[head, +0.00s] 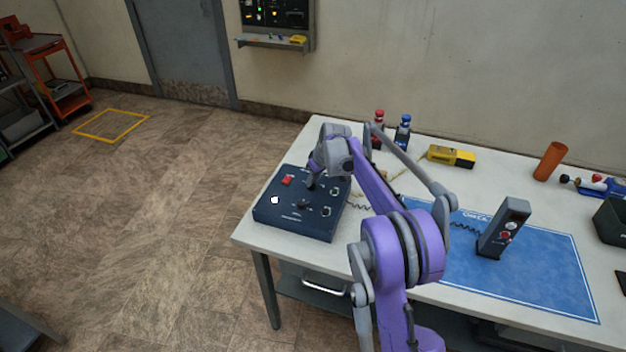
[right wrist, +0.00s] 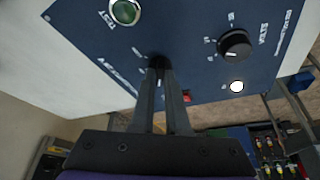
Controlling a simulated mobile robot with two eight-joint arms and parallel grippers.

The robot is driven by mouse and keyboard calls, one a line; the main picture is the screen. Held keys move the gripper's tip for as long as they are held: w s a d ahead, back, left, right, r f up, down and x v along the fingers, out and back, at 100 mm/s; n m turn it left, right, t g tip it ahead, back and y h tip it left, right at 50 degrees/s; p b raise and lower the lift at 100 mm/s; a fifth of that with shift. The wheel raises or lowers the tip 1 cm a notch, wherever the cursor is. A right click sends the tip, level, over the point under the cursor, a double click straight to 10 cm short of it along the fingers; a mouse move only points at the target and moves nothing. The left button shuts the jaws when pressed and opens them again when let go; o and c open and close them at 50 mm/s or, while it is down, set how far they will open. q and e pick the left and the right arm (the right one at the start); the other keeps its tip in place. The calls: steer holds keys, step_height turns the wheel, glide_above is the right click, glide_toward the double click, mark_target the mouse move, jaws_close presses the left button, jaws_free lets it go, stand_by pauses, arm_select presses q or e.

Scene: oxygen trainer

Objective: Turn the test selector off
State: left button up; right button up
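A dark blue control box (head: 290,222) lies at the left end of the white table. The right wrist view shows its panel (right wrist: 195,45) close up. A small black knob (right wrist: 158,62), which I take for the test selector, sits near a green round lamp (right wrist: 126,11) labelled TEST. My right gripper (head: 311,185) points down over the box. In the right wrist view its two narrow fingers (right wrist: 159,76) are close together on the knob, partly hiding it and its markings. The knob's setting cannot be read clearly. My left gripper is not in view.
The box also carries a black VOLTS knob (right wrist: 234,45), a white lamp (right wrist: 236,86) and a red switch (head: 287,180). Red (head: 378,127) and blue (head: 403,131) bottles and a yellow device (head: 451,156) stand behind. A grey handset (head: 503,229) stands on a blue mat (head: 548,275).

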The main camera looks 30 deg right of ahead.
jaws_close()
steer(key=shift+m, duration=0.4)
steer(key=m, duration=0.1)
steer(key=m+h, duration=0.1)
steer(key=m, duration=0.1)
steer(key=m+h, duration=0.1)
steer(key=shift+a+m, duration=0.25)
steer(key=shift+m, duration=0.15)
steer(key=m+h, duration=0.1)
steer(key=m, duration=0.2)
steer(key=shift+w+a+g, duration=0.1)
steer(key=shift+g, duration=0.3)
steer(key=shift+m+g+h, duration=0.4)
steer(key=shift+m+h, duration=0.2)
steer(key=shift+m, duration=1)
steer(key=o, duration=0.6)
jaws_free()
steer(key=shift+c, duration=0.2)
